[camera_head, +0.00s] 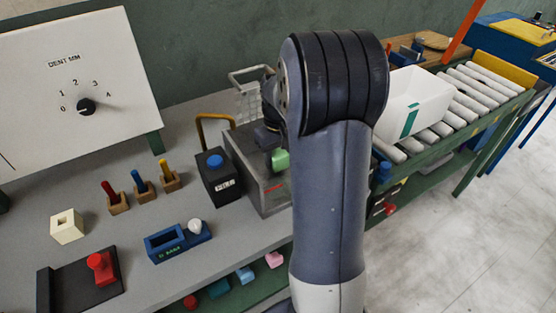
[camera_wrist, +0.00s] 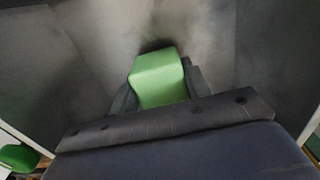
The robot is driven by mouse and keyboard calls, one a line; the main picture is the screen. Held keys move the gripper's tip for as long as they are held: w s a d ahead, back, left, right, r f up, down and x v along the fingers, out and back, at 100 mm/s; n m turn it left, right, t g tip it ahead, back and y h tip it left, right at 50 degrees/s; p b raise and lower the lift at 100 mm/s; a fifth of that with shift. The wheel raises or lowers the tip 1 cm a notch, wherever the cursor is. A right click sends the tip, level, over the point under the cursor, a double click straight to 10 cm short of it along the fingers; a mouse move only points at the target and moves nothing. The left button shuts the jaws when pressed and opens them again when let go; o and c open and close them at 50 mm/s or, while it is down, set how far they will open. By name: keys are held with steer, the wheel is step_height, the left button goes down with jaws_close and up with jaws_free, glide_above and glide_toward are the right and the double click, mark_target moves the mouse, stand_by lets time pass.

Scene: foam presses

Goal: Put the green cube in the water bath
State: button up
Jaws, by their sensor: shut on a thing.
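The light green cube (camera_head: 280,160) shows beside my arm in the head view, over the grey metal box (camera_head: 272,203), which looks like the water bath. My gripper (camera_wrist: 158,98) is shut on the green cube (camera_wrist: 159,75), with dark fingers on both sides of it. In the wrist view, plain grey metal surfaces lie around and beyond the cube, with a dark shadow at its far edge. I cannot tell whether the cube touches the bath or is below its rim. My arm hides much of the bath in the head view.
A black box with a blue button (camera_head: 215,161) stands left of the bath, and a wire basket (camera_head: 249,103) behind it. A white bin (camera_head: 415,92) sits on the roller conveyor (camera_head: 466,98) at right. Wooden holders and a blue fixture (camera_head: 165,244) occupy the left bench.

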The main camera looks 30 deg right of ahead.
mark_target(278, 152)
steer(key=shift+f, duration=0.85)
steer(key=shift+f, duration=0.2)
steer(key=o, duration=1)
step_height(278, 152, up, 12)
steer(key=shift+r, duration=0.25)
